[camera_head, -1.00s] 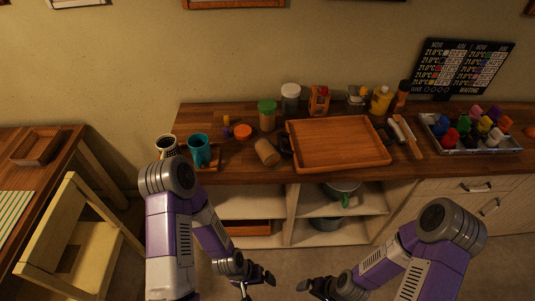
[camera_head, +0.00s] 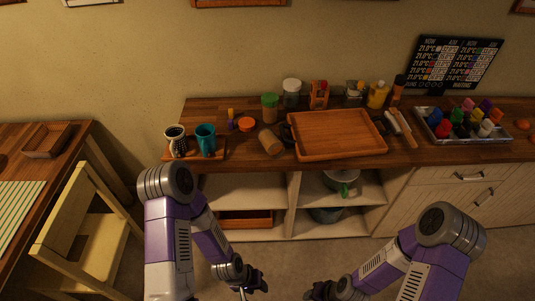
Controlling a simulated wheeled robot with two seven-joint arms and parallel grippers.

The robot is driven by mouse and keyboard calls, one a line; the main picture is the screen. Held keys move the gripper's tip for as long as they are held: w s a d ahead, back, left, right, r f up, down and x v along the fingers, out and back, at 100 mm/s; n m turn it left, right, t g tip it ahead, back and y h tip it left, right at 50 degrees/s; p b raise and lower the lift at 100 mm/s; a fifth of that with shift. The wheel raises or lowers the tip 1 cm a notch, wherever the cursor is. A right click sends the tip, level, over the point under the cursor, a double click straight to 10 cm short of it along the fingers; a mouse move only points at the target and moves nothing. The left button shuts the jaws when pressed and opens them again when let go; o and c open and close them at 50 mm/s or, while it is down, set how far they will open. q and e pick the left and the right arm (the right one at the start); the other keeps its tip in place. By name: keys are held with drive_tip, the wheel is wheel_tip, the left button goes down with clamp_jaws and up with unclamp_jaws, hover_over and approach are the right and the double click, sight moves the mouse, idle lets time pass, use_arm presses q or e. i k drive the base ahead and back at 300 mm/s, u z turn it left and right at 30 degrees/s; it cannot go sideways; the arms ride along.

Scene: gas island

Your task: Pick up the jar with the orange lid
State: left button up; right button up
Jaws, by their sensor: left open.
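A small round orange thing (camera_head: 247,124), possibly a lid or the top of a low jar, sits at the counter's left part. A tan jar (camera_head: 268,141) lies tilted on its side just right of and in front of it; I cannot make out its lid. A green-lidded jar (camera_head: 270,107) stands upright behind. My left gripper (camera_head: 252,287) is open, low in front of the counter and well apart from the jars. My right gripper (camera_head: 318,292) is also low in front of the counter; its jaws are too dark and small to judge.
A wooden tray (camera_head: 338,151) lies right of the jars. Two mugs, one patterned (camera_head: 176,140) and one teal (camera_head: 206,138), stand at the left. A white-lidded jar (camera_head: 291,93) and bottles line the back. A chair (camera_head: 85,225) stands at the left.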

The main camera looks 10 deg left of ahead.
sight(273, 146)
drive_tip(key=k, duration=0.2)
drive_tip(key=z, duration=1.2)
drive_tip(key=i, duration=1.05)
drive_tip(key=u, duration=1.9)
